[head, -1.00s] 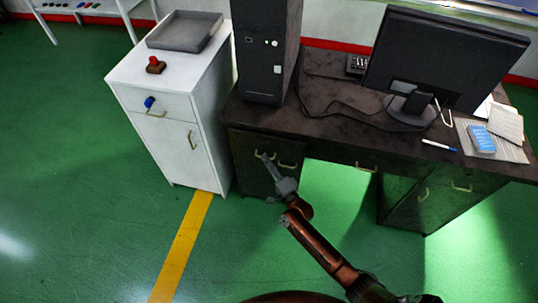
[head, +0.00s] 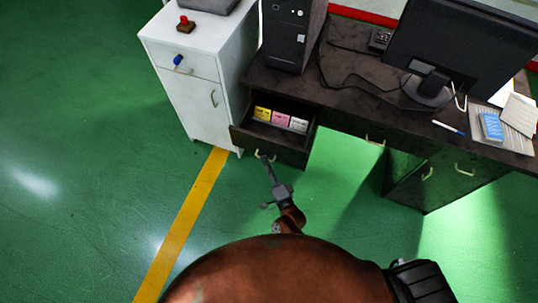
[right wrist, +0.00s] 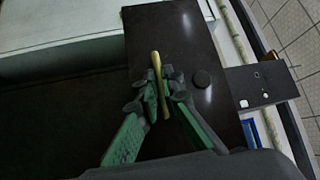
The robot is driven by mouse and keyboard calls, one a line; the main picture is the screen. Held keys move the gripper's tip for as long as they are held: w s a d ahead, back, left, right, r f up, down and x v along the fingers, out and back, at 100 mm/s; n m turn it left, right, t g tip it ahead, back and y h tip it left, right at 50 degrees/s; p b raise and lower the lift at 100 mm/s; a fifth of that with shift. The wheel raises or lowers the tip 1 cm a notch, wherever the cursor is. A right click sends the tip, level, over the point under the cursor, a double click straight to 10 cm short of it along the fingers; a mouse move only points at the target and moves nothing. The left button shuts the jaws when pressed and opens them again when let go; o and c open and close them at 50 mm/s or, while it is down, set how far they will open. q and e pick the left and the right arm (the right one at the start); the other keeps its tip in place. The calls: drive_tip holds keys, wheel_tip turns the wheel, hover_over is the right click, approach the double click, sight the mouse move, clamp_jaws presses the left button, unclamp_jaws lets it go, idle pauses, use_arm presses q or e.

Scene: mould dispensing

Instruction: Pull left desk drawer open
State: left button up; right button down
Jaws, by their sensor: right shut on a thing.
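The left desk drawer (head: 270,144) stands pulled out from the dark desk in the head view. Small yellow (head: 262,113), pink (head: 280,119) and whitish (head: 298,125) packs show inside it. My right gripper (head: 265,162) is at the drawer front, shut on its brass handle. In the right wrist view the fingers (right wrist: 159,88) close around the thin brass handle (right wrist: 156,60) against the dark drawer front (right wrist: 190,35). My left gripper is not in view.
A computer tower (head: 290,35) and monitor (head: 470,45) stand on the desk. The green floor (head: 90,150) in front is clear.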

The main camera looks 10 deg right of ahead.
drive_tip(key=shift+s+a, duration=0.15)
drive_tip(key=shift+s, duration=0.1)
drive_tip(key=c, duration=2.1)
unclamp_jaws()
drive_tip(key=v, duration=1.2)
